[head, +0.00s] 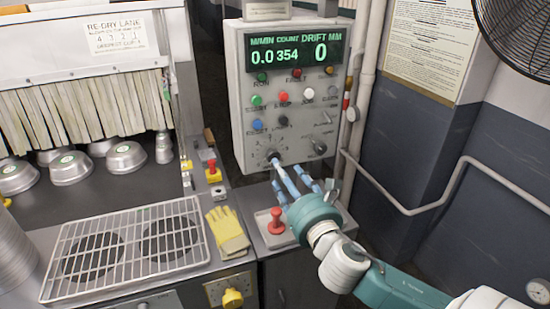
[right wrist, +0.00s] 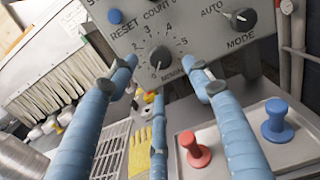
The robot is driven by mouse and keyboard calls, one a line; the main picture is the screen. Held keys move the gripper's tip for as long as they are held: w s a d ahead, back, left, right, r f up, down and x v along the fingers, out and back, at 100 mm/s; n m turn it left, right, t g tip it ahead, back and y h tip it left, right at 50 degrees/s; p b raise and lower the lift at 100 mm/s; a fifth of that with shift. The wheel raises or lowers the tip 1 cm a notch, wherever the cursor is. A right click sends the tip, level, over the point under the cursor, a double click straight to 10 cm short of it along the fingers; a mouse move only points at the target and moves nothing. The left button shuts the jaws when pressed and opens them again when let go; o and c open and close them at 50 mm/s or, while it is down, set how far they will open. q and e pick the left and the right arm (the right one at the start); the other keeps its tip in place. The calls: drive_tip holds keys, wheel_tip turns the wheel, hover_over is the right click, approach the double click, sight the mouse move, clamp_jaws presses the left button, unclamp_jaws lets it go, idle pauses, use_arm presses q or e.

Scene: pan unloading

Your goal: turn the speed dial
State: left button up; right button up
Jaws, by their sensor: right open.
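The speed dial (head: 272,155) is a dark round knob with a numbered scale, low on the grey control panel (head: 238,120). It also shows in the right wrist view (right wrist: 160,57), where the numbers 2 to 5 can be read around it. The panel display (head: 297,54) reads 0.0 M/MIN, count 354, drift 0. My right gripper (head: 288,178) has blue fingers spread open just below and in front of the dial. In the right wrist view its fingertips (right wrist: 161,72) lie on both sides of the dial, with no clear contact. My left gripper is out of view.
A mode knob (head: 320,146) sits right of the dial, and several coloured buttons sit above. A red-handled stamp (head: 276,222) and a blue one (right wrist: 278,122) stand on a tray below. Yellow gloves (head: 227,232) and a wire rack (head: 62,275) lie left. A pipe rail runs right.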

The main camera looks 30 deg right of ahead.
sight(272, 155)
drive_tip(key=p+x, duration=0.1)
drive_tip(key=x, duration=0.6)
drive_tip(key=shift+w+d+p, duration=0.15)
drive_tip(key=shift+w+p, duration=0.15)
drive_tip(key=shift+w, duration=0.05)
drive_tip(key=shift+f, duration=0.1)
drive_tip(key=shift+c, duration=0.5)
drive_tip(key=c, duration=1)
